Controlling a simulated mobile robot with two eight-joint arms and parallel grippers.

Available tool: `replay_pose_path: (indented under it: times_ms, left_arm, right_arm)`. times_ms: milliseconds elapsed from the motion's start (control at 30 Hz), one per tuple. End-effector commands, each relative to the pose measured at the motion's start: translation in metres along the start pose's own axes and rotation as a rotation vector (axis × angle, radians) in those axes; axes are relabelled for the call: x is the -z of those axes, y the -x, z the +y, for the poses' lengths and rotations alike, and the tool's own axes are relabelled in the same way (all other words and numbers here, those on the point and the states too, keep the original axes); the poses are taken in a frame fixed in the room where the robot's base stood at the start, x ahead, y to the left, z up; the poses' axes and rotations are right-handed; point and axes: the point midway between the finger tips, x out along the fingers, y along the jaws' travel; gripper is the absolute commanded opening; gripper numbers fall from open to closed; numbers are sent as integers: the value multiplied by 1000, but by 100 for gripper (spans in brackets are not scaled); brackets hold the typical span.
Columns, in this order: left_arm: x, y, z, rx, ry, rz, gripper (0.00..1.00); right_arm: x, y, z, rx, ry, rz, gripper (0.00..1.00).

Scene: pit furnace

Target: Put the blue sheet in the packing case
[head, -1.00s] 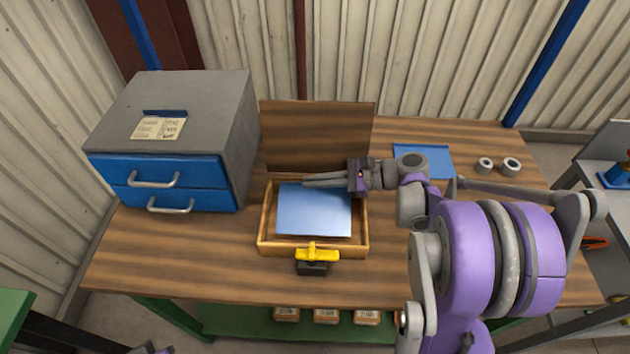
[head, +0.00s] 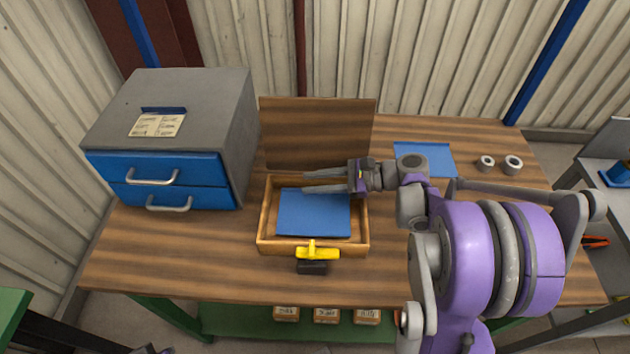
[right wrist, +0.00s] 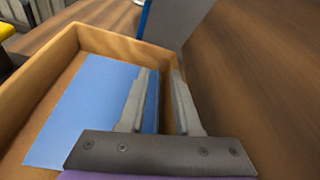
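The packing case (head: 264,216) is a shallow wooden box on the workbench, with its lid (head: 318,133) standing open at the back. The blue sheet (head: 312,214) lies inside the case, looking flat on its floor; it also shows in the right wrist view (right wrist: 85,105). My right gripper (head: 305,182) is over the back right part of the case. Its two fingers are apart with nothing held between them, and in the right wrist view the gripper (right wrist: 163,74) hangs by the sheet's edge.
A yellow-handled latch or tool (head: 317,252) is at the case's front. A grey cabinet with blue drawers (head: 172,180) stands left. A flat blue piece (head: 425,160) and two metal rings (head: 487,163) lie right of the lid.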

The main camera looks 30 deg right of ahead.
Motion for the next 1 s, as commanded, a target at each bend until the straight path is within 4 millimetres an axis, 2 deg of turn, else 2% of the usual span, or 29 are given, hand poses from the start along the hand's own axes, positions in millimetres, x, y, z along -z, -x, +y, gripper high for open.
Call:
replay_pose_path:
  times_ms: [167,300,400,700,833,1000]
  left_arm:
    - [1,2,0,0,0,1,0]
    - [9,14,0,0,0,5,0]
    - [6,9,0,0,0,3,0]
    - [5,7,0,0,0,3,0]
    - [4,7,0,0,0,3,0]
    - [4,7,0,0,0,3,0]
  right_arm:
    - [-3,1,-1,0,0,0,32]
    - [-17,5,-5,1,1,-1,32]
    - [-11,28,-4,5,-1,2,32]
    - [-10,94,-4,4,-1,2,32]
    - [-10,112,-4,3,0,2,32]
    - [-11,123,-3,1,0,1,32]
